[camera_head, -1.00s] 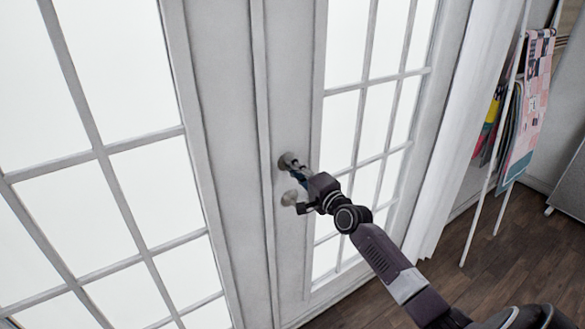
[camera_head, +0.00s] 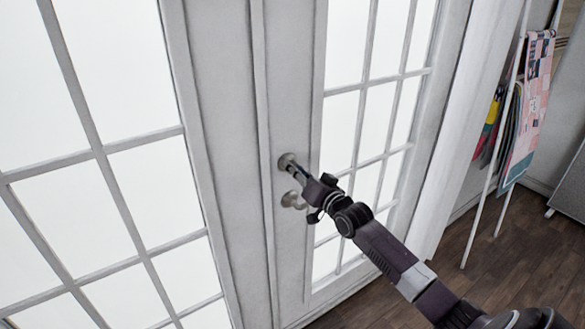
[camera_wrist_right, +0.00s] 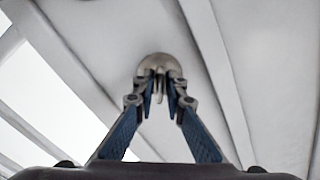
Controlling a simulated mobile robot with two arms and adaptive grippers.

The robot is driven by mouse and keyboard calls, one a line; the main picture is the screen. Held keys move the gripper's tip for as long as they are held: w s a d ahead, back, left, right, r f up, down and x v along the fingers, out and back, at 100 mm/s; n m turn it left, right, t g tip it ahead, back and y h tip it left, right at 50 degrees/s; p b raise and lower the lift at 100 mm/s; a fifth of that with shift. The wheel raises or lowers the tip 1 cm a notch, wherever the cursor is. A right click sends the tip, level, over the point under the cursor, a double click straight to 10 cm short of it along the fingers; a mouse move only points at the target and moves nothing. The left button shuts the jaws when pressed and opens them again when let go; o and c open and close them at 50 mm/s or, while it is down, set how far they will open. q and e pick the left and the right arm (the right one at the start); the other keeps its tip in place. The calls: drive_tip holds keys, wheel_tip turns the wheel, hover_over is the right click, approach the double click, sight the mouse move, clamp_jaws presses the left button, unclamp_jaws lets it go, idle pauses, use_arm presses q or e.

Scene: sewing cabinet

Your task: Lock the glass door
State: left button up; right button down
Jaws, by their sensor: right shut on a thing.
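The white glass door (camera_head: 291,110) has paned windows and stands closed in the head view. A round metal lock (camera_head: 287,161) with a small thumb turn is on its frame, above a round door knob (camera_head: 293,199). My right gripper (camera_head: 296,172) reaches the lock from the lower right. In the right wrist view the lock's round plate (camera_wrist_right: 158,64) is straight ahead, and the fingertips of my right gripper (camera_wrist_right: 160,94) are shut on the thumb turn (camera_wrist_right: 160,80), which they partly hide. The left gripper is out of view.
A second paned door (camera_head: 100,150) fills the left side. A white curtain (camera_head: 462,140) hangs to the right. A white rack (camera_head: 497,150) with hanging fabrics (camera_head: 528,110) stands further right on the dark wood floor (camera_head: 480,245).

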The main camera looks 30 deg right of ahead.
drive_tip(key=n, duration=0.6)
drive_tip(key=shift+f, duration=0.15)
drive_tip(key=shift+n, duration=0.3)
drive_tip(key=c, duration=2.1)
unclamp_jaws()
drive_tip(key=shift+s, duration=0.15)
drive_tip(key=s, duration=1.1)
drive_tip(key=shift+s, duration=0.4)
